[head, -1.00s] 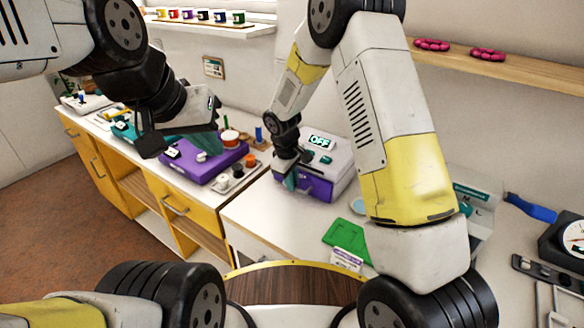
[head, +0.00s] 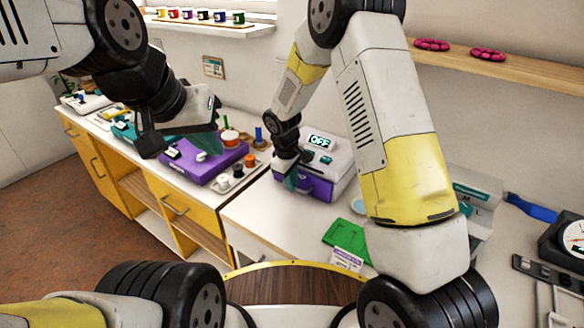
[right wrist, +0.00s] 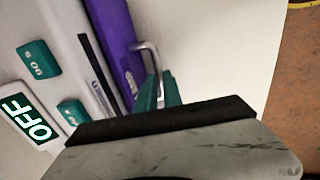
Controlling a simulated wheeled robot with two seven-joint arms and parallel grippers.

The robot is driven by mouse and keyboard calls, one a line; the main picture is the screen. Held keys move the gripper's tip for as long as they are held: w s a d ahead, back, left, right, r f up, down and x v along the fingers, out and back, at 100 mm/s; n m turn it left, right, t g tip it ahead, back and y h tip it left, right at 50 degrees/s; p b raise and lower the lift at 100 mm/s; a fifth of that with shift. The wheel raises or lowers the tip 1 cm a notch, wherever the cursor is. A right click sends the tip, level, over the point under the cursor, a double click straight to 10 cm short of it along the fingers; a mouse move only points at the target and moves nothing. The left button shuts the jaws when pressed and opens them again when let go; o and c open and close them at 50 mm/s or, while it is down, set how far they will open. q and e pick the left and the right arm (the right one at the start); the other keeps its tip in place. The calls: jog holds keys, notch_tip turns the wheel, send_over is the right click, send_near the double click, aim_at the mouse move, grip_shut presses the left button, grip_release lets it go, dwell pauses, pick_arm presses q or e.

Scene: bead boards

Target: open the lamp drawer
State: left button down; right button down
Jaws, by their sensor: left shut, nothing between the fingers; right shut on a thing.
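The lamp unit (head: 335,160) is a white box with a lit "OFF" display (head: 320,141) and a purple drawer front (head: 318,189), standing on the white counter. In the right wrist view, the purple front (right wrist: 117,45) has a silver bar handle (right wrist: 149,54). My right gripper (right wrist: 161,92) has its teal fingers shut on that handle; in the head view it (head: 290,183) is at the unit's front left. The drawer appears closed against the box, with no gap visible. My left gripper (head: 207,143) is shut and empty above the purple board at the left.
A purple board (head: 218,165) with knobs lies left of the unit. A green plate (head: 346,235) and a small label card (head: 347,259) lie in front right. A yellow-rimmed brown round surface (head: 290,285) is nearest. A wooden shelf (head: 510,72) runs along the right wall.

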jog(key=shift+s, duration=0.1)
dwell(0.5)
jog(key=s+a, duration=0.2)
jog(key=s, duration=0.2)
jog(key=s+a, duration=0.3)
jog(key=s, duration=0.1)
jog(key=s+a, duration=0.3)
jog(key=s, duration=0.1)
jog(key=shift+s+a, duration=0.25)
jog(key=c, duration=1.5)
grip_release()
jog(key=r, duration=0.5)
jog(key=s+r, duration=0.1)
jog(key=r, duration=0.1)
jog(key=shift+s+a+r, duration=0.1)
jog(key=shift+a+r, duration=0.25)
